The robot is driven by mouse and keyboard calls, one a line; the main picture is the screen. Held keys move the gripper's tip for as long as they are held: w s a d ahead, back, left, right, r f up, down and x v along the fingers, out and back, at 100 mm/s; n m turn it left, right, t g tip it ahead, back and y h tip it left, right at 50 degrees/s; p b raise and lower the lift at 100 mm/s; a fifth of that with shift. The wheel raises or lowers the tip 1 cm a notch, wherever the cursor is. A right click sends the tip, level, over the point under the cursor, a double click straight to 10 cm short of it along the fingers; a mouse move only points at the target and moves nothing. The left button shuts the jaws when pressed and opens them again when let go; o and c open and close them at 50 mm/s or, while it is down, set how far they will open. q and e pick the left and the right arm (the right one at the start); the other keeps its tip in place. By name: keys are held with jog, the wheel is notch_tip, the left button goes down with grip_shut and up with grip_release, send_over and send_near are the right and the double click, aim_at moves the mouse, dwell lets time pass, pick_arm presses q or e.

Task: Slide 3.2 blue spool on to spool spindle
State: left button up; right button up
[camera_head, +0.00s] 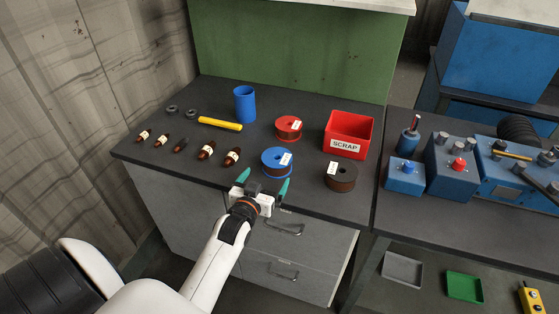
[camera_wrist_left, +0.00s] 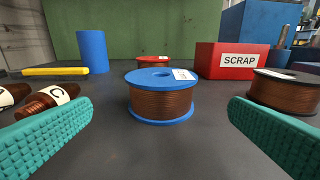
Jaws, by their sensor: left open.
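The blue spool (camera_head: 277,162) stands flat on the dark bench top, wound with brown wire and bearing a white label. In the left wrist view the blue spool (camera_wrist_left: 161,97) is centred ahead, between the two teal fingers but beyond their tips. My left gripper (camera_head: 264,184) is open and empty, low at the bench's front edge, with its fingers pointing toward the spool; they also frame the left wrist view (camera_wrist_left: 160,115). An upright post with a blue base (camera_head: 409,144), perhaps the spool spindle, stands on the right bench. My right gripper is not in view.
A red spool (camera_head: 289,128) stands behind the blue one, and a black spool (camera_head: 341,176) to its right. Blue machine boxes (camera_head: 451,163) occupy the right bench.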

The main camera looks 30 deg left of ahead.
aim_at(277, 160)
pick_arm(q)
jog(key=x, duration=0.9)
jog(key=shift+w, duration=0.45)
jog(key=c, duration=1.6)
jog(key=shift+r, duration=0.2)
